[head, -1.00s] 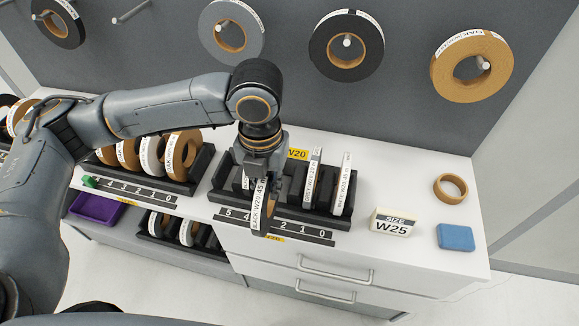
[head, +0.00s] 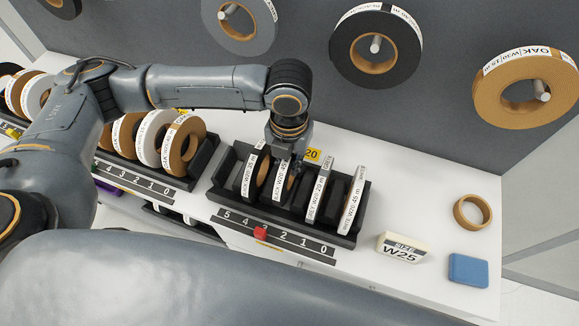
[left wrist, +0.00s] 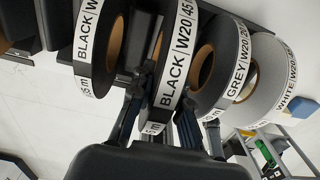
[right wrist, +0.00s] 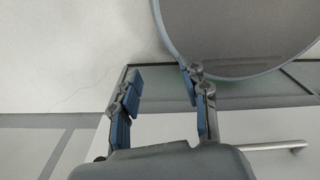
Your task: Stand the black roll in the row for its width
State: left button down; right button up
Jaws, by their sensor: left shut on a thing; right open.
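The held black roll, labelled BLACK W20 45 m (head: 281,184), is upright in the middle of the W20 rack (head: 226,194). It also shows in the left wrist view (left wrist: 174,68). My left gripper (head: 288,160) is shut on it from above; its fingers lie on either side of the roll. Another black W20 roll (head: 254,174) stands to its left, a grey W20 roll (head: 317,196) to its right, then a white W20 roll (head: 352,205). I cannot tell whether the held roll touches the slot bottom. My right gripper (right wrist: 163,92) is open and empty, away from the rack.
A red marker (head: 260,233) sits on the numbered strip before the rack. Another rack with oak and white rolls (head: 150,138) stands left. A W25 size block (head: 402,247), a blue block (head: 468,269) and an oak ring (head: 472,213) are right. Rolls hang on the wall behind.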

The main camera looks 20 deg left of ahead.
pick_arm(q)
notch_tip(320, 180, down, 3)
jog(key=shift+p, duration=0.3)
jog(key=shift+f, duration=0.3)
jog(key=c, duration=1.3)
grip_release()
pick_arm(e)
jog(key=shift+w+a+r, duration=0.15)
jog(key=shift+w, duration=0.4)
jog(key=shift+w+a+r, duration=0.15)
jog(key=shift+w, duration=0.35)
pick_arm(q)
jog(key=shift+r, duration=0.1)
pick_arm(e)
jog(key=shift+w, duration=0.2)
pick_arm(q)
notch_tip(320, 180, up, 12)
jog(key=shift+r+b, duration=0.25)
jog(key=shift+b, duration=0.5)
pick_arm(e)
jog(key=shift+d+f, duration=0.2)
jog(key=shift+f, duration=0.45)
